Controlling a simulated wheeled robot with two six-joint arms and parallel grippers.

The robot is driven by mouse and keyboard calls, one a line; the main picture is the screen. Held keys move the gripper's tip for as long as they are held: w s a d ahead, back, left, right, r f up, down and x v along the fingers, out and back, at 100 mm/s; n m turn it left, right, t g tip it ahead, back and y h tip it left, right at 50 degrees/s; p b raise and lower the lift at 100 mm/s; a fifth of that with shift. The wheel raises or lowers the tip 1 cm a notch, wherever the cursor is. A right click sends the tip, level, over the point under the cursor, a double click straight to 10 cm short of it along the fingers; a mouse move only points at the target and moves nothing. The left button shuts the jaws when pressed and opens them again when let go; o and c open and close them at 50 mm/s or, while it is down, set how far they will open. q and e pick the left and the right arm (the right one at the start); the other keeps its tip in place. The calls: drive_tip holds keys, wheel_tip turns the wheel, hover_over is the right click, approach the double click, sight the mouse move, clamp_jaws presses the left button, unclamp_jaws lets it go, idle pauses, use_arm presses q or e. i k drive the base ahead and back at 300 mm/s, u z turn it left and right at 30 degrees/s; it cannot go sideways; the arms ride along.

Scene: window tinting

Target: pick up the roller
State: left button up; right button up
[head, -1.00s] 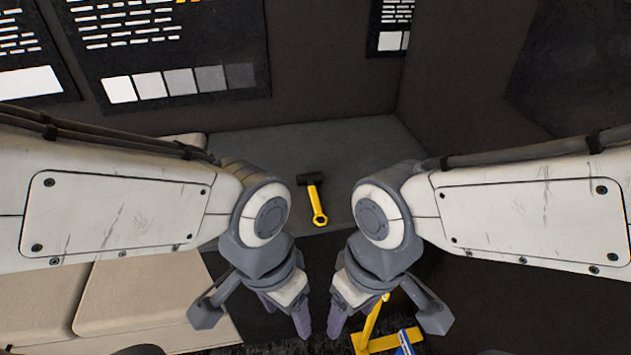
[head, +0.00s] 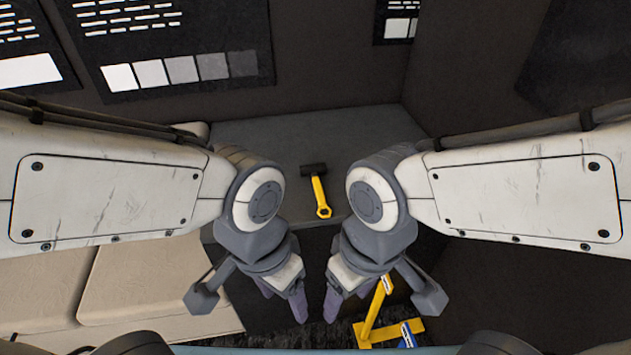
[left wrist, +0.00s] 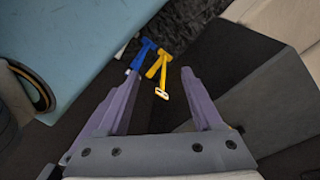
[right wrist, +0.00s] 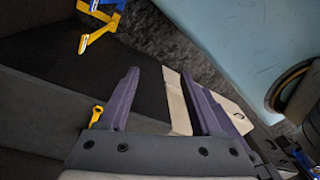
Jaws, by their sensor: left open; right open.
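The roller (head: 317,190), with a black cylindrical head and a yellow handle ending in a ring, lies on the dark grey ledge (head: 270,132). Its handle points toward me. My left gripper (head: 282,297) is open and empty, lower left of the roller in the head view and apart from it. My right gripper (head: 347,298) is open and empty, lower right of the roller and apart from it. In the right wrist view, the yellow ring end of the roller (right wrist: 97,115) shows beside a finger; the rest is hidden.
A yellow tool (head: 372,322) and a blue tool (head: 406,336) are low, right of my right gripper. A beige cushioned seat (head: 140,280) is at the left. Dark walls with panels (head: 180,70) stand behind the ledge. A light blue surface (left wrist: 80,45) shows in the left wrist view.

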sight(313, 171)
drive_tip(key=u, duration=0.4)
drive_tip(key=i, duration=1)
drive_tip(key=z, duration=0.6)
